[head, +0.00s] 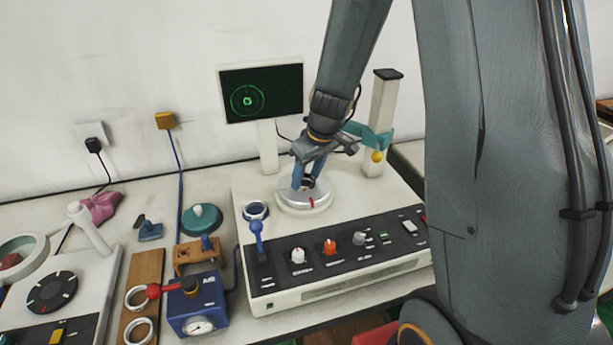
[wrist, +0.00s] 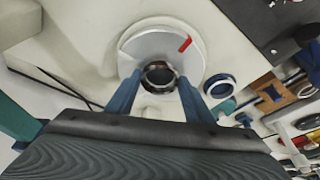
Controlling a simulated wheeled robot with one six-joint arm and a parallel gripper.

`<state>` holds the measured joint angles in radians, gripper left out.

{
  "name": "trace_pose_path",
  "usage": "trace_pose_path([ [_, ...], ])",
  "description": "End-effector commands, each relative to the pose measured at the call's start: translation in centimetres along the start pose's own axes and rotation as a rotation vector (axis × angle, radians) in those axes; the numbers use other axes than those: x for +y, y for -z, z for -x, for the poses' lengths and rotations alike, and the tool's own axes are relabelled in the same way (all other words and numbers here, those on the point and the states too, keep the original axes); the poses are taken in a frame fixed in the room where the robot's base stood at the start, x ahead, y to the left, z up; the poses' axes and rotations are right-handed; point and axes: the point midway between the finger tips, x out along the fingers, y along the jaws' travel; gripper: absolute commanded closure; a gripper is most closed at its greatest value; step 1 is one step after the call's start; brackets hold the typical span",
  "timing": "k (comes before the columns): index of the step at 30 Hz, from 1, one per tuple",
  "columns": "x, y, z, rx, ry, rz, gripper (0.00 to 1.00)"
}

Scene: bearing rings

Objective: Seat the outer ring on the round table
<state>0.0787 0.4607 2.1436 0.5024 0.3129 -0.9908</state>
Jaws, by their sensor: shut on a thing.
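The round table (head: 290,202) is a pale silver disc with a red mark, on top of the white machine. It also shows in the wrist view (wrist: 138,43). My gripper (head: 306,184) points down over the disc. In the wrist view its two blue fingers (wrist: 160,78) are shut on a dark steel ring (wrist: 158,65), which I take to be the outer ring. The ring appears over the near part of the disc. The fingers partly hide it in the head view, and I cannot tell whether it touches the disc.
A blue-and-white ring (head: 256,210) lies on the machine left of the disc, near a blue-knobbed lever (head: 257,229). A post with a teal bracket (head: 381,125) stands behind right. A monitor (head: 262,92) stands behind. A blue gauge box (head: 197,303) and wooden board (head: 147,270) are left.

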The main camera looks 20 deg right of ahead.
Motion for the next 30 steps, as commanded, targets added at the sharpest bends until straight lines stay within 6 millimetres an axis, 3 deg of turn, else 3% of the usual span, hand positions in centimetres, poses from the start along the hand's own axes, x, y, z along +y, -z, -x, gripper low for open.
trace_pose_path([
  [24, -0.01, 0.00, 0.01, 0.000, 0.000, -0.001, 0.77],
  [25, -0.01, 0.00, 0.01, 0.000, 0.000, -0.001, 0.49],
  [28, 0.00, 0.00, 0.01, 0.000, 0.000, -0.001, 0.32],
  [30, -0.01, 0.00, 0.01, 0.000, 0.000, -0.001, 0.31],
])
